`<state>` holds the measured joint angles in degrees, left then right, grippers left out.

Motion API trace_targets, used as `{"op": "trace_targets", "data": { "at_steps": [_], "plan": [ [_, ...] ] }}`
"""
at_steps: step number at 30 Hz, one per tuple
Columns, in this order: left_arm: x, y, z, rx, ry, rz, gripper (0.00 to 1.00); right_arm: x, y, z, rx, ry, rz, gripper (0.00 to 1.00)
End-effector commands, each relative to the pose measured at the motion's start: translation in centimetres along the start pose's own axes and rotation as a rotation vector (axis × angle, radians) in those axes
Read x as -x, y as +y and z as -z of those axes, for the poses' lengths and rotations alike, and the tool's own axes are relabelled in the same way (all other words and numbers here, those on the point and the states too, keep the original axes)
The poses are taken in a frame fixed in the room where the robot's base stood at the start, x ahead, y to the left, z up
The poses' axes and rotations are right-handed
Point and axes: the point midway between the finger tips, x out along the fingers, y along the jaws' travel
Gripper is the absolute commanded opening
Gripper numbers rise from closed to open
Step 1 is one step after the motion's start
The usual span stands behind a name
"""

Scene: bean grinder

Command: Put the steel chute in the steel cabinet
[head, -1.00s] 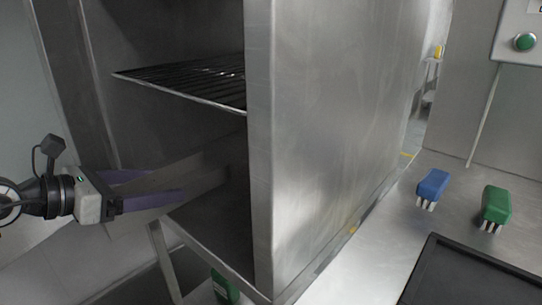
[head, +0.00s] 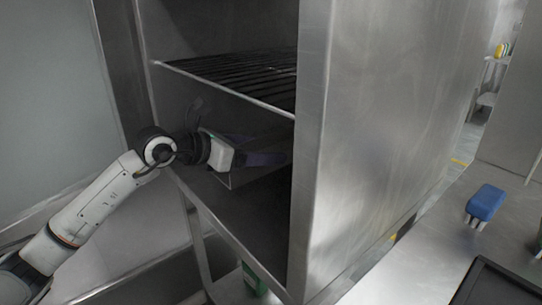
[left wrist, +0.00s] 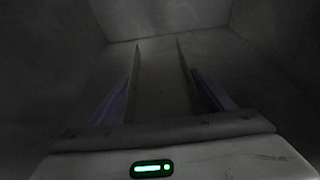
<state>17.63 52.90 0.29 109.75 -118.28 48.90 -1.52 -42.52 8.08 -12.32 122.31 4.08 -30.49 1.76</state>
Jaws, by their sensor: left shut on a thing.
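The steel cabinet (head: 395,130) stands open on its left side in the head view. My left gripper (head: 264,157) reaches through the opening into the space below the wire shelf. It is shut on the steel chute (head: 243,177), a dull grey piece lying between and along the purple fingers. The chute is inside the cabinet, partly hidden by the gripper and the front wall; I cannot tell whether it touches the cabinet floor. In the left wrist view the chute (left wrist: 160,85) runs forward between the fingers towards dark inner walls. My right gripper is out of view.
The wire shelf (head: 225,80) lies just above my left gripper. A blue brush (head: 486,203) and a dark tray (head: 500,285) are on the counter at right. A green object (head: 252,280) is below the cabinet.

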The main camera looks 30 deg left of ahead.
Motion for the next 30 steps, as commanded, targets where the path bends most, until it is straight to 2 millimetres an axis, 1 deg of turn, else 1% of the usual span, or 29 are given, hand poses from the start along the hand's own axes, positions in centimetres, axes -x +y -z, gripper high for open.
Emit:
{"op": "trace_targets", "data": {
  "at_steps": [1,4,8,11,16,18,24,29,30],
  "plan": [
    [-0.7,-0.1,-0.9,-0.002,-0.009,0.001,0.36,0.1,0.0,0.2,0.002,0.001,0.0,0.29],
    [-2.1,0.0,-1.2,0.0,-0.008,-0.001,0.36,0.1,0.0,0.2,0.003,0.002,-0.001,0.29],
    [-3.0,0.0,-1.5,-0.002,-0.006,0.0,0.36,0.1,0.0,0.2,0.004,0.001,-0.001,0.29],
    [-3.4,-0.1,-0.9,-0.002,-0.003,0.001,0.36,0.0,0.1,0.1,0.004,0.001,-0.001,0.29],
    [-4.2,0.0,1.4,0.0,-0.001,0.0,0.36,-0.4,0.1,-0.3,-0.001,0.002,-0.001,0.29],
    [-4.4,0.0,2.0,-0.001,-0.002,0.0,0.36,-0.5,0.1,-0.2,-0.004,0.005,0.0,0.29],
    [-4.3,0.0,1.9,-0.004,-0.005,-0.001,0.36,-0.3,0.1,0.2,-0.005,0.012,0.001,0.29],
    [-4.5,0.0,2.3,-0.003,-0.005,0.0,0.36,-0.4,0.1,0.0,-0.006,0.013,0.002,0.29],
    [-4.5,0.0,2.4,-0.002,0.0,0.0,0.8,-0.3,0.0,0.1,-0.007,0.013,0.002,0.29]
  ]
}}
